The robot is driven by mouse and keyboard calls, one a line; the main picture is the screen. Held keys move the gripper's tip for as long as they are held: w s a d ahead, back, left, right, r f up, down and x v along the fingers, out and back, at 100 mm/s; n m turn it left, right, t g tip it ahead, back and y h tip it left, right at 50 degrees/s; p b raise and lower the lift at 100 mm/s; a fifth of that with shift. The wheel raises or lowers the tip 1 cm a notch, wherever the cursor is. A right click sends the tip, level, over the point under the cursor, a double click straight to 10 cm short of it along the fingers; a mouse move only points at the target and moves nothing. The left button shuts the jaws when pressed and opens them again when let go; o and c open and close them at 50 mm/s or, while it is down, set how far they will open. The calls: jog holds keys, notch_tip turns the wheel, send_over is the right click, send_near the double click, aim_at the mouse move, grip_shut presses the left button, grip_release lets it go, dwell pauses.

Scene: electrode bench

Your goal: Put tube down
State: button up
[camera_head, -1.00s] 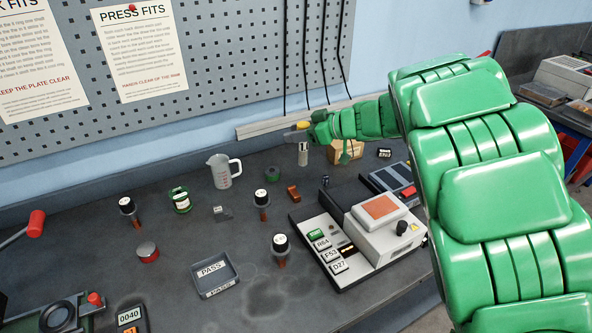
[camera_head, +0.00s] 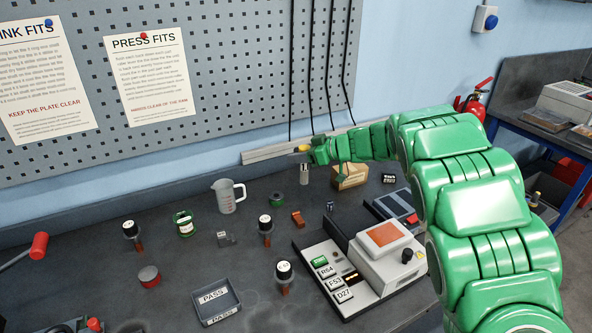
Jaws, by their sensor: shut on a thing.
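My gripper (camera_head: 308,152) is at the far end of my green arm, near the back edge of the bench. It is shut on what seems to be the tube (camera_head: 301,149), a small yellow-orange piece at its tip. The jaws and most of the held thing are too small or hidden to make out. A small silver cylinder (camera_head: 304,175) shows just below the gripper. Whether the held tube touches anything cannot be told.
A cardboard box (camera_head: 350,179) stands right of the silver cylinder, and a measuring jug (camera_head: 227,198) to its left. A green ring (camera_head: 277,199), a brown block (camera_head: 297,219) and a grey device (camera_head: 388,254) are nearer. A PASS tray (camera_head: 228,313) lies in front.

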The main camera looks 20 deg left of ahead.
jog(key=w+a+f, duration=0.2)
jog(key=w+f, duration=0.3)
jog(key=f, duration=0.4)
jog(key=shift+a, duration=0.35)
jog(key=shift+f, duration=0.15)
jog(key=o, duration=1.1)
jog(key=shift+f, duration=0.1)
jog(key=shift+o, duration=0.2)
jog(key=v, duration=1.2)
